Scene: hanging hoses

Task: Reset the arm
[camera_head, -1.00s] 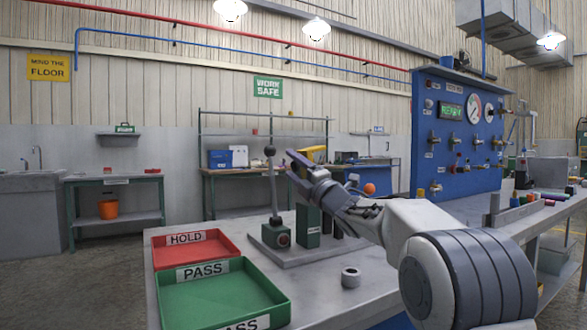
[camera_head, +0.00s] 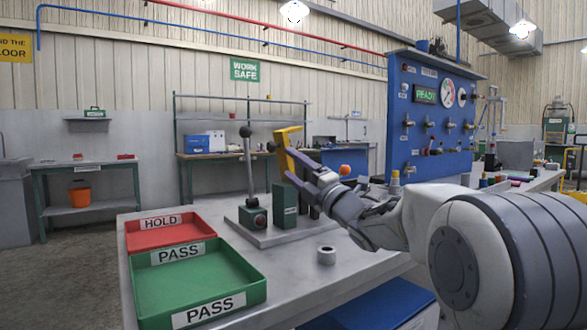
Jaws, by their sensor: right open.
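My right gripper (camera_head: 300,168) reaches in from the right over the workbench (camera_head: 285,275), its fingers pointing left and up. It is open, and I see nothing held in it. A yellow angled piece (camera_head: 288,143) shows right by the fingertips; I cannot tell whether they touch. My right arm (camera_head: 425,212) stretches across the right half of the view. My left gripper is not in view.
A fixture with an upright black-knobbed lever (camera_head: 249,175) and a green block (camera_head: 285,203) stands below the gripper. A grey ring (camera_head: 326,255) lies in front. A red HOLD tray (camera_head: 135,240) and green PASS tray (camera_head: 140,300) sit left. A blue gauge panel (camera_head: 405,150) stands behind.

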